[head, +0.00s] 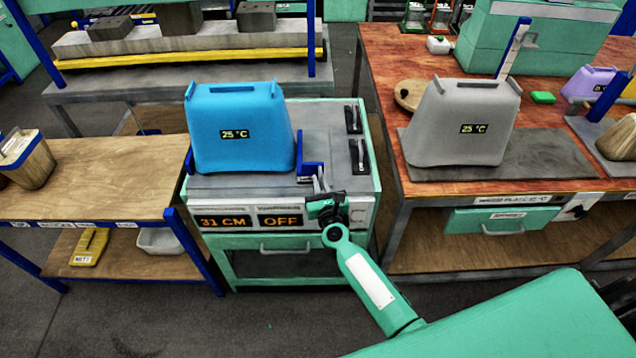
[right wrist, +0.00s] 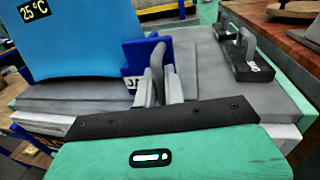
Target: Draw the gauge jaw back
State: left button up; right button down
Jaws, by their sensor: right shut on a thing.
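The gauge jaw (head: 311,168) is a blue upright plate on the grey bench top, at the right side of a blue block-shaped vessel marked 25 °C (head: 238,110). In the right wrist view the jaw (right wrist: 140,52) stands close to the vessel (right wrist: 75,40); whether they touch is unclear. My right gripper (head: 320,186) reaches in from the front, and its fingers (right wrist: 158,88) are shut on the jaw's grey handle (right wrist: 161,55). A second blue jaw (head: 189,160) shows at the vessel's left side. My left gripper is not in view.
The bench front displays read 31 CM (head: 224,222) and OFF (head: 280,220). Two black switches (head: 358,150) stand at the bench's right edge. The grey top right of the jaw is mostly clear. A grey vessel (head: 462,125) stands on the right-hand table.

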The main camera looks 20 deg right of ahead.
jog(key=d, duration=0.2)
jog(key=s+d, duration=0.1)
jog(key=d, duration=0.2)
jog(key=s+d+b, duration=0.1)
jog(key=d, duration=0.2)
jog(key=shift+s+f, duration=0.1)
jog(key=shift+s, duration=0.05)
jog(key=c, duration=1.6)
grip_release()
jog(key=shift+d, duration=0.15)
jog(key=shift+s, duration=0.15)
jog(key=s+a+b, duration=0.1)
jog(key=s+b, duration=0.1)
jog(key=s, duration=1.1)
jog(key=shift+s+a, duration=0.15)
jog(key=shift+s, duration=0.15)
